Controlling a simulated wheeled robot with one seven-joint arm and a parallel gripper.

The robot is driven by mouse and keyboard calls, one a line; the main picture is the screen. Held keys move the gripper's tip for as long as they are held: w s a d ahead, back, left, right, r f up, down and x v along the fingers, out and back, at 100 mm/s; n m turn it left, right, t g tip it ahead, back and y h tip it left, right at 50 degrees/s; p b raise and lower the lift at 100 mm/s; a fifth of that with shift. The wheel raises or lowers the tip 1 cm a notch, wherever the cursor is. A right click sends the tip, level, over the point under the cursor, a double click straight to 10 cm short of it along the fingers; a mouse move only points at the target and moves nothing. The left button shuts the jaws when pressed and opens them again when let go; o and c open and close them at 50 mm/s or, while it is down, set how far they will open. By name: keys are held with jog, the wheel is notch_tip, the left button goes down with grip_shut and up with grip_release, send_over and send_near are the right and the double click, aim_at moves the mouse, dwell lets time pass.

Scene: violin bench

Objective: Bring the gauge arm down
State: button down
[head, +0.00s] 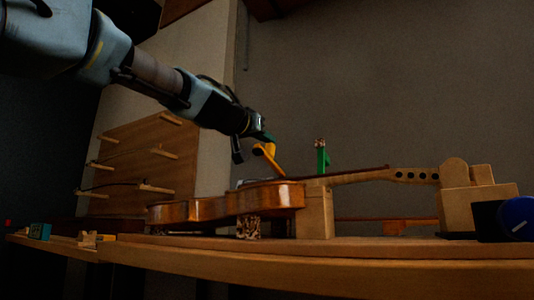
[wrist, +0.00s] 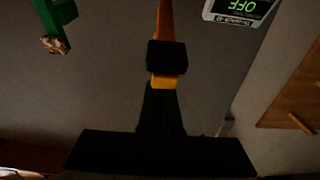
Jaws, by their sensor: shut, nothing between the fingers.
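The gauge arm (head: 270,160), an orange-yellow bar, slants up to the left from above the violin (head: 228,207), its upper end beside my gripper (head: 257,139). In the wrist view the gauge arm (wrist: 165,18) runs down from the top edge to a black block and a yellow band in front of my gripper (wrist: 162,90). My gripper is shut with nothing held. Whether its fingertips touch the arm cannot be told. A gauge display (wrist: 240,10) appears upside down, reading OFF. A green post (head: 321,158) stands behind the violin and shows at the wrist view's upper left (wrist: 58,18).
The violin lies on a wooden bench (head: 330,256), its neck toward a wooden block (head: 468,206) at right. A blue round object (head: 517,217) sits at the right end. A pegged wooden board (head: 150,150) stands behind at left. The air above the neck is free.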

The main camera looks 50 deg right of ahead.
aim_at(263, 149)
jog(key=shift+a+f+h+b, duration=0.3)
jog(key=shift+f+b, duration=0.1)
jog(key=shift+b, duration=0.5)
jog(key=shift+s+b, duration=0.1)
jog(key=shift+b, duration=0.2)
jog(key=a+f+b, duration=0.1)
jog(key=f+b, duration=0.1)
jog(key=b, duration=0.4)
jog(key=shift+s+a, duration=0.15)
jog(key=shift+f+b, duration=0.35)
jog(key=shift+b, duration=0.1)
notch_tip(263, 149, up, 5)
jog(key=p, duration=0.4)
jog(key=shift+a+p, duration=0.15)
jog(key=shift+p, duration=0.15)
jog(key=s+a+f+b, duration=0.2)
jog(key=a+b, duration=0.4)
jog(key=a, duration=0.3)
jog(key=shift+s+f+b, duration=0.25)
jog(key=shift+f+b, duration=0.05)
jog(key=shift+f, duration=0.6)
